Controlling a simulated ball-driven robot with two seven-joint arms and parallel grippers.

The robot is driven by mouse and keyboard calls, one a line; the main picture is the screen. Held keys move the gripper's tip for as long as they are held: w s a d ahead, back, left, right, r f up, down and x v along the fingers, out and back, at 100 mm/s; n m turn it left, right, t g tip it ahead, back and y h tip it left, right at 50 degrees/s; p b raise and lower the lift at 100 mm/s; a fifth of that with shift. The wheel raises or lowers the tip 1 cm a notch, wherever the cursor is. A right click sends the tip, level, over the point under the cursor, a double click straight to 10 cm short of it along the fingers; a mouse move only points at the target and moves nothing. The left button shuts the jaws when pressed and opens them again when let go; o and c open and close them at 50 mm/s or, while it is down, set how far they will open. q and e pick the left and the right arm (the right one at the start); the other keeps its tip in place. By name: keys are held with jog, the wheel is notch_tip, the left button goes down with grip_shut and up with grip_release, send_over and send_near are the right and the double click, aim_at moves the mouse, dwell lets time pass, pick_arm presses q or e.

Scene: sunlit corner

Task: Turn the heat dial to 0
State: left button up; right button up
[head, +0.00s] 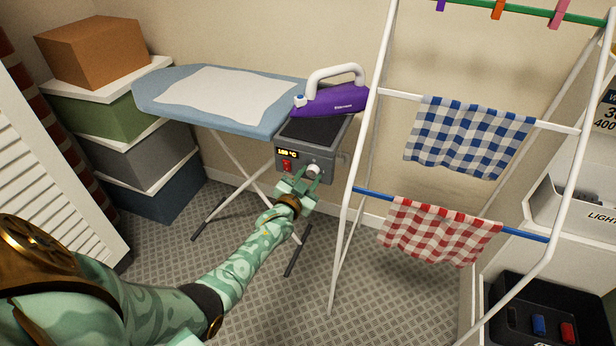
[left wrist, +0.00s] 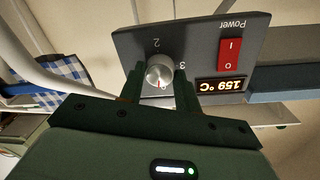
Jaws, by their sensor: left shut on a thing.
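The heat dial (left wrist: 160,72) is a round silver knob with a red mark on a dark grey control panel (left wrist: 125,50). In the left wrist view, which shows the panel upside down, the figures 2 and 3 show beside the dial and the red mark points toward the bottom of the picture. My left gripper (left wrist: 158,80) is shut on the dial, one finger on each side. In the head view my left gripper (head: 311,177) reaches the panel's front, and the dial (head: 313,170) shows partly between the fingers. My right gripper is not in view.
The red power switch (left wrist: 229,55) and a lit display (left wrist: 221,85) reading about 159 °C are beside the dial. A drying rack (head: 350,200) with checked cloths stands close on the right.

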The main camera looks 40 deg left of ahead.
pick_arm(q)
jog(key=shift+s+f+n, duration=0.1)
jog(key=shift+f+n, duration=0.1)
jog(key=shift+n, duration=0.9)
jog(key=o, duration=1)
jog(key=shift+r, duration=0.1)
